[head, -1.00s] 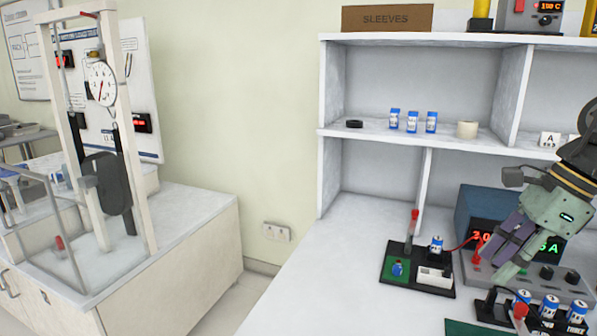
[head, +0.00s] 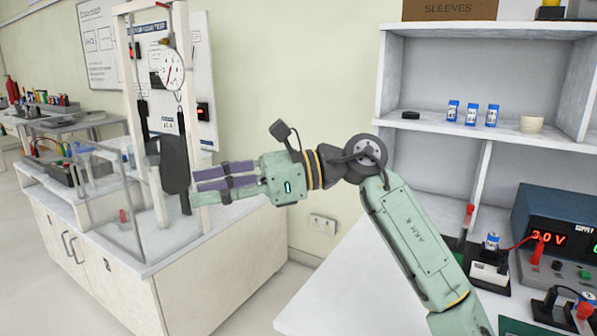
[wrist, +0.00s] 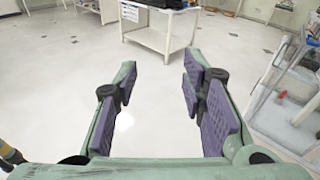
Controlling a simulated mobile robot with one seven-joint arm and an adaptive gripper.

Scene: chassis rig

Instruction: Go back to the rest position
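My gripper (head: 208,184) is at the end of my green arm in the middle of the head view, pointing left. It is up in the air, in front of the tensile test frame in the picture. In the wrist view my gripper (wrist: 158,95) has its two purple-padded fingers apart with nothing between them. Beyond the fingers the wrist view shows open pale floor.
The test frame (head: 186,60) with a round dial stands on a white cabinet (head: 205,285) at left. The shelf unit (head: 410,130) and white bench (head: 345,290) are at right, with a power supply (head: 570,225). A white cart (wrist: 160,35) stands far off in the wrist view.

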